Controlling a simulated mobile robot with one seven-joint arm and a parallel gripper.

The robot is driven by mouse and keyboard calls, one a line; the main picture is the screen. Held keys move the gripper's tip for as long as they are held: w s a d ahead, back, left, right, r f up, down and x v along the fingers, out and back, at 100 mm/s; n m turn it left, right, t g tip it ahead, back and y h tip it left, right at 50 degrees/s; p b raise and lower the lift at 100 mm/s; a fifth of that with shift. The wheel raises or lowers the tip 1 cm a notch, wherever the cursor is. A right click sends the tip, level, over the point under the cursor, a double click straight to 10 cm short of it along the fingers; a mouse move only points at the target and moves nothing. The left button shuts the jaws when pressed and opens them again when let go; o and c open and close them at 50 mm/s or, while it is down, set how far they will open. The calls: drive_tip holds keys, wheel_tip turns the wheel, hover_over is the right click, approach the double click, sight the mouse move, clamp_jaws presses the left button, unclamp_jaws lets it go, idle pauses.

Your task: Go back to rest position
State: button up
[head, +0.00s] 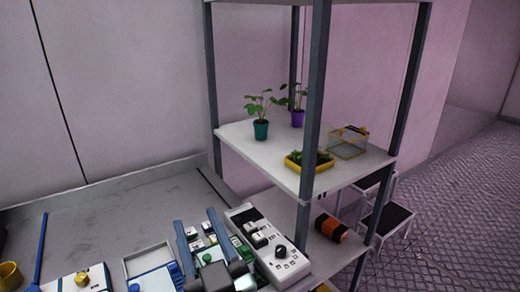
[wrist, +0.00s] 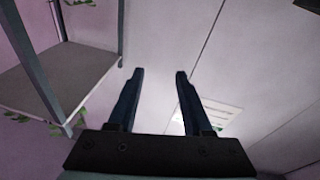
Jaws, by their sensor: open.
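My gripper (head: 196,215) shows in the head view at the bottom middle, over the grey counter and in front of several small devices. Its two dark blue fingers point away from the body, with a clear gap between them. In the wrist view the gripper (wrist: 160,74) is open, and nothing lies between the fingers. Pale wall or ceiling panels fill the background there. The gripper is apart from the rack (head: 316,110), which stands to its right in the head view.
The rack's middle shelf (head: 270,150) holds a teal-potted plant (head: 261,130), a purple-potted plant (head: 298,118), a yellow tray (head: 292,164) and a clear box (head: 347,145). An orange-black item (head: 331,228) lies on the lower shelf. A white device (head: 285,265) sits beside my gripper.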

drive_tip(key=s+d+r+m+t+h+p, duration=0.1)
drive_tip(key=s+d+r+m+t+h, duration=0.1)
drive_tip(key=r, duration=1)
drive_tip(key=s+d+r+m+t+h+p, duration=0.2)
drive_tip(key=s+d+r+t+h, duration=0.2)
drive_tip(key=r, duration=0.8)
drive_tip(key=s+d+r+m+t+h+p, duration=0.1)
drive_tip(key=s+d+r+m+t+h, duration=0.1)
drive_tip(key=r, duration=1.1)
drive_tip(key=shift+s+d+m+t+h+p, duration=0.3)
drive_tip(key=shift+s+d+m+t+h, duration=0.15)
drive_tip(key=shift+s+d+t, duration=0.4)
drive_tip(key=shift+a, duration=0.15)
